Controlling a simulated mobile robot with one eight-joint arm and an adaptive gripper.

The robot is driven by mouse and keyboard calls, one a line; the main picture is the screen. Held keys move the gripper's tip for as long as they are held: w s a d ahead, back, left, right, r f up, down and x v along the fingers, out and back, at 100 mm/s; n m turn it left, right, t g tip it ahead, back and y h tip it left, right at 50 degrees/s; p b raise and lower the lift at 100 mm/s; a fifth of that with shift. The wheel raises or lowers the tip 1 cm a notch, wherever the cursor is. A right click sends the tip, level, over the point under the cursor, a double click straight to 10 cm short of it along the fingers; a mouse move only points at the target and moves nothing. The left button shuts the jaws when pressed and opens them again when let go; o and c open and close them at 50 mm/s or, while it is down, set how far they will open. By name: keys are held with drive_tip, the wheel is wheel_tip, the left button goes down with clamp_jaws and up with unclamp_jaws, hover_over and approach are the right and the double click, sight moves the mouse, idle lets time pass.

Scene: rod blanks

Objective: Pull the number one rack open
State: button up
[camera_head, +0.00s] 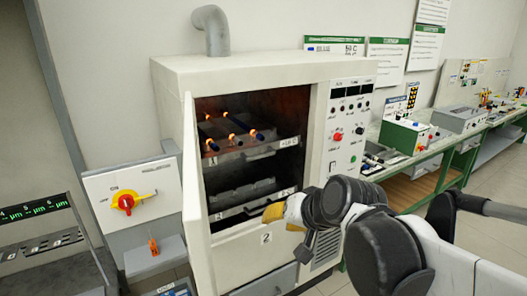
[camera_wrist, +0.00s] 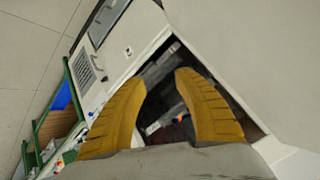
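The number one rack (camera_head: 235,155) is the upper rack in the open oven (camera_head: 260,72), with a dark handle on its front strip. Several rods with glowing orange parts and blue ends lie on it. The lower rack (camera_head: 235,211) sits beneath, also with a front strip and handle. My gripper (camera_head: 270,212) is at the oven mouth by the right part of the lower rack, below the upper one. In the wrist view my gripper (camera_wrist: 158,80) has its yellow fingers apart, with dark oven interior and grey metal parts between them. Contact with either rack cannot be told.
The oven door (camera_head: 196,190) stands open at the left. A control panel (camera_head: 348,125) is on the right of the oven. A red-and-yellow rotary switch (camera_head: 126,201) is at the left. A green-edged bench (camera_head: 410,165) with devices runs along the right wall.

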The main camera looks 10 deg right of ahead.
drive_tip(key=w+d+r+m+t+y, duration=0.1)
drive_tip(key=w+m, duration=0.1)
drive_tip(key=w, duration=0.6)
drive_tip(key=w+r+m+t+y, duration=0.1)
drive_tip(key=w+m+t, duration=0.15)
drive_tip(key=w, duration=0.65)
drive_tip(key=m+t, duration=0.3)
drive_tip(key=m, duration=0.4)
approach(263, 156)
drive_tip(key=shift+n, duration=0.25)
drive_tip(key=b+x, duration=0.3)
drive_tip(key=x, duration=0.7)
drive_tip(key=shift+w+a+f, duration=0.15)
drive_tip(key=shift+w, duration=0.2)
clamp_jaws()
